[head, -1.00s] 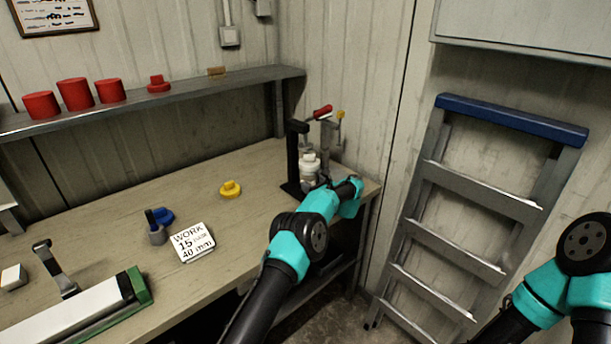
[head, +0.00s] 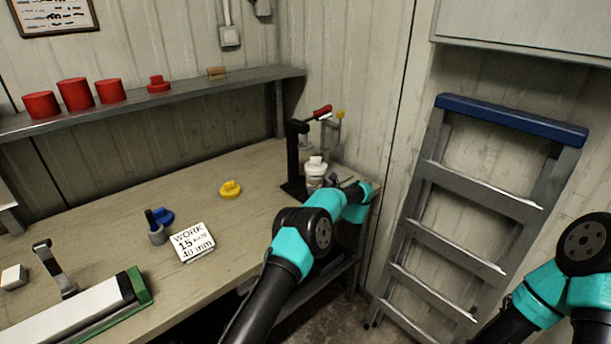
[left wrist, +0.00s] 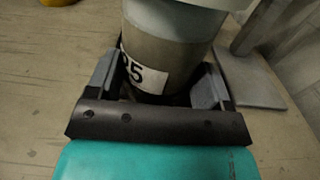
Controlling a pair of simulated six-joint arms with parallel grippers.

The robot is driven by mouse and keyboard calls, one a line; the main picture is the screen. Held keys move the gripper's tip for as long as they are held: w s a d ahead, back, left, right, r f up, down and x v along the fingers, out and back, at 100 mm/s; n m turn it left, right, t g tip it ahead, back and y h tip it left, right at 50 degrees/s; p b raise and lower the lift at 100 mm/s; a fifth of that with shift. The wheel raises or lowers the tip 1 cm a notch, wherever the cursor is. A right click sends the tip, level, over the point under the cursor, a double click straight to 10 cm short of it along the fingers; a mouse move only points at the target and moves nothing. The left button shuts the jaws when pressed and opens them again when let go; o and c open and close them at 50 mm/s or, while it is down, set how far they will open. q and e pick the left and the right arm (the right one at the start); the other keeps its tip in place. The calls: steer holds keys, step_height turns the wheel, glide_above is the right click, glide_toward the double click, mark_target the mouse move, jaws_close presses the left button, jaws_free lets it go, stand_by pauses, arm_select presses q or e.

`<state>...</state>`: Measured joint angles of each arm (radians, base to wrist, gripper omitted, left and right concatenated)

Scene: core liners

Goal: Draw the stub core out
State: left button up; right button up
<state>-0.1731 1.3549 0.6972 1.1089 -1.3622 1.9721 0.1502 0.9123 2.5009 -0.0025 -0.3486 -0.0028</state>
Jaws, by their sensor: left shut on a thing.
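My left gripper (left wrist: 157,82) is shut on a grey cylinder (left wrist: 168,52) whose white label ends in "5". Its pale top is cut off by the left wrist view's upper edge. In the head view, the cylinder (head: 316,180) shows a white stepped cap and stands upright beside a black stand (head: 293,165) with a red-handled clamp (head: 322,111). I cannot tell whether the cylinder touches the bench or where a stub core is. My right gripper is out of view; its arm shows at the right.
Red pieces stand on the shelf (head: 205,86). A stepladder (head: 480,190) leans at right.

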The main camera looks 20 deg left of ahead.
arm_select(q)
steer(key=shift+v, duration=4.65)
steer(key=shift+r, duration=0.1)
steer(key=shift+r, duration=0.1)
steer(key=shift+r, duration=2.4)
